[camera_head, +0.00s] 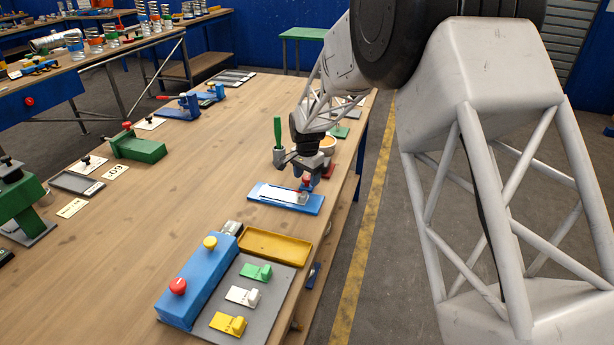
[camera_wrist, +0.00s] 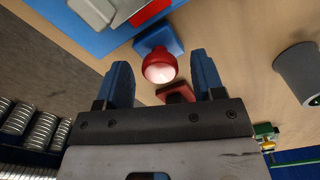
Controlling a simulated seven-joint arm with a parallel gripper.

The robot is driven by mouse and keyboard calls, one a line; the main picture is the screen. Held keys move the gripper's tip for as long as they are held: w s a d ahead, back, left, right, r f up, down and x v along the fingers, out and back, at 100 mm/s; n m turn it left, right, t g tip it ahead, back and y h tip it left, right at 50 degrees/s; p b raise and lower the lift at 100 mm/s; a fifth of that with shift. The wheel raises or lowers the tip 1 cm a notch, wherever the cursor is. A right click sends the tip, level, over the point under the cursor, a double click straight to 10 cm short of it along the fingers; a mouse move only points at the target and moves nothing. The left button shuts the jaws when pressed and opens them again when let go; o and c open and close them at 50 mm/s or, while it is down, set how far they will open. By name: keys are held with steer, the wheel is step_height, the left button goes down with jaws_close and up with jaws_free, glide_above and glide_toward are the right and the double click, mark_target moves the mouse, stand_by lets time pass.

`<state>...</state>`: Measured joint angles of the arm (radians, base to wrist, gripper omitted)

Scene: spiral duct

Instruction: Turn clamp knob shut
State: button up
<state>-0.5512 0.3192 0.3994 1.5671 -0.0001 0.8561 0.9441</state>
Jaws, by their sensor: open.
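The clamp has a round red knob (camera_wrist: 160,67) on a blue block (camera_wrist: 160,40). In the head view the red knob (camera_head: 306,181) shows just under my gripper (camera_head: 308,175), by the right end of a blue fixture (camera_head: 262,194) with a pale strip on it. In the wrist view my gripper (camera_wrist: 161,75) is open, one blue finger on each side of the knob. Gaps show between the knob and both fingers; I cannot tell how deep the knob sits between them. Part of the clamp is hidden in the head view.
A grey cup (camera_wrist: 300,72) stands right of my fingers in the wrist view. A green-handled tool (camera_head: 278,132) stands behind the fixture. A yellow tray (camera_head: 274,246) and a blue box with red and yellow buttons (camera_head: 198,282) are in front.

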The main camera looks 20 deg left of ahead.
mark_target(308, 178)
steer(key=shift+r, duration=3.9)
steer(key=shift+d+r, duration=0.1)
steer(key=shift+d+r, duration=0.15)
steer(key=shift+d, duration=0.1)
steer(key=s+d+r+n, duration=0.1)
steer(key=s+d+r, duration=0.45)
steer(key=d, duration=0.45)
steer(key=s+d+r+t, duration=0.1)
steer(key=s+d+r, duration=0.45)
steer(key=d, duration=0.35)
steer(key=s+d+r+n, duration=0.1)
steer(key=s+d+r, duration=0.45)
steer(key=d, duration=0.45)
steer(key=s+d+f+n, duration=0.1)
steer(key=s+d, duration=0.7)
steer(key=s, duration=0.6)
steer(key=s+d+f+n+t, duration=0.1)
steer(key=s+d, duration=0.7)
steer(key=s, duration=0.6)
steer(key=shift+f+t, duration=0.3)
